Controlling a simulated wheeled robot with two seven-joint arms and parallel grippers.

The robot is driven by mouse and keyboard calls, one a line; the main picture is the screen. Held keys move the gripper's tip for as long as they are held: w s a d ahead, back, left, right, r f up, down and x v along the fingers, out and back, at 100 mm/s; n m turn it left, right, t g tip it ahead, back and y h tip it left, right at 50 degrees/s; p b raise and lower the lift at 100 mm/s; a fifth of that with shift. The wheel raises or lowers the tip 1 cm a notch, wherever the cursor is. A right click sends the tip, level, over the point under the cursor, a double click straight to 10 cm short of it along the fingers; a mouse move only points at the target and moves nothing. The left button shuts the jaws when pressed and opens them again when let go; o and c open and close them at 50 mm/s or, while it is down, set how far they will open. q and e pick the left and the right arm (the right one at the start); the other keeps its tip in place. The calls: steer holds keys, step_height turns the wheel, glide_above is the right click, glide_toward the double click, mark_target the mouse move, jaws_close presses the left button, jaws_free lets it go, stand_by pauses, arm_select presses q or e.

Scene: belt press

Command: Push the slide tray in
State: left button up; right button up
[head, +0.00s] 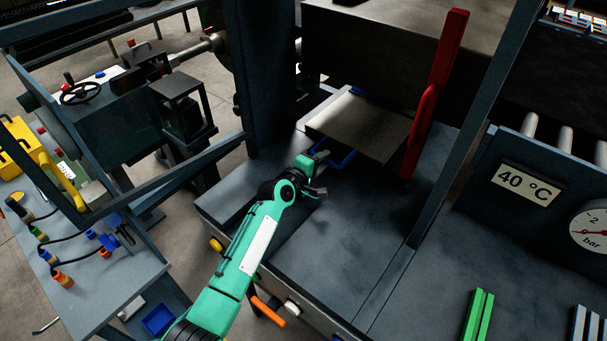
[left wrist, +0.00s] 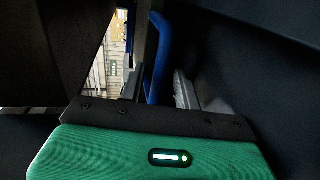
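The slide tray (head: 362,124) is a flat grey metal plate lying under the press block, with its front part sticking out. A blue bar handle (head: 346,162) runs along its front edge; it also shows in the left wrist view (left wrist: 158,60). My left gripper (head: 321,173) is at the left end of this handle, low over the dark bench. In the left wrist view its two fingers (left wrist: 158,92) stand apart, with the blue bar between them and a gap visible. I cannot tell whether a finger touches the bar. My right gripper is not in view.
A red upright bar with a handle (head: 432,95) stands close to the right of the tray. A dark frame post (head: 262,75) rises at its left. The dark bench top (head: 340,240) in front is clear. A green block (head: 478,315) lies at the lower right.

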arm_select(q)
steer(key=b+v, duration=0.1)
steer(key=v, duration=1)
steer(key=shift+s+f+b, duration=0.1)
steer(key=shift+b, duration=0.25)
steer(key=shift+s+a+r, duration=0.2)
steer(key=shift+s+a, duration=0.2)
steer(key=shift+s, duration=0.05)
